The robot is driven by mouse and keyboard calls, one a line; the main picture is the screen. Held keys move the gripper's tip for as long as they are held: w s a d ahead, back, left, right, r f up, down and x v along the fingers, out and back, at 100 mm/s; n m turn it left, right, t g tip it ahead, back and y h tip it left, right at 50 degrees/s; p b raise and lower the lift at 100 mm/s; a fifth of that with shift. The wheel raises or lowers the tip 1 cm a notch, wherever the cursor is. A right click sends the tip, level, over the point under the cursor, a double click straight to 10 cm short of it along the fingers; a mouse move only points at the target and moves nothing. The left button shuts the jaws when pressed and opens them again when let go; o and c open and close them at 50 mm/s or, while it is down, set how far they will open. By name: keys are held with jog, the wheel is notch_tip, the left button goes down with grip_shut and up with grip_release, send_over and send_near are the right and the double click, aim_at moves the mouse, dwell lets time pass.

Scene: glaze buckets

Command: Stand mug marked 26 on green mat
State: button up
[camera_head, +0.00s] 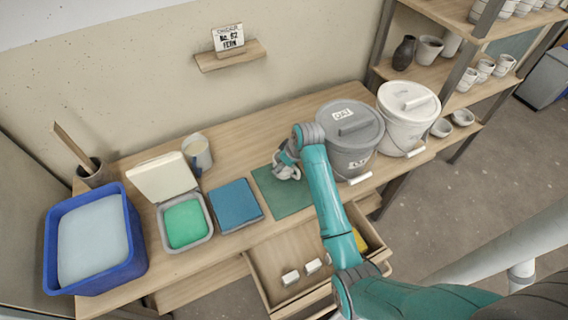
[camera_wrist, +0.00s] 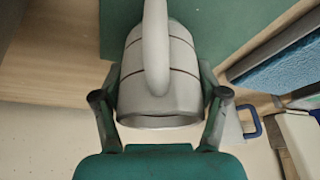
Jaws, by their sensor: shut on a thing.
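A light grey mug (camera_head: 288,173) is in my gripper (camera_head: 284,161), at the back part of the green mat (camera_head: 290,202). In the wrist view the mug (camera_wrist: 178,80) sits between my two fingers, with dark bands around its body and its handle towards the camera. My gripper (camera_wrist: 160,92) is shut on it. The green mat (camera_wrist: 228,30) shows behind the mug there. I cannot tell whether the mug touches the mat. No number is readable on the mug.
A grey lidded bucket (camera_head: 352,150) stands right of the mat, with a white one (camera_head: 405,125) beyond. A blue pad (camera_head: 236,206) lies left, beside an open box with a green inside (camera_head: 185,222). A drawer (camera_head: 290,262) stands open in front. Shelves (camera_head: 440,75) hold more mugs.

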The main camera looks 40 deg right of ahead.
jog(key=o, duration=1.8)
jog(key=shift+c, duration=0.2)
jog(key=shift+r, duration=0.1)
jog(key=v, duration=1.2)
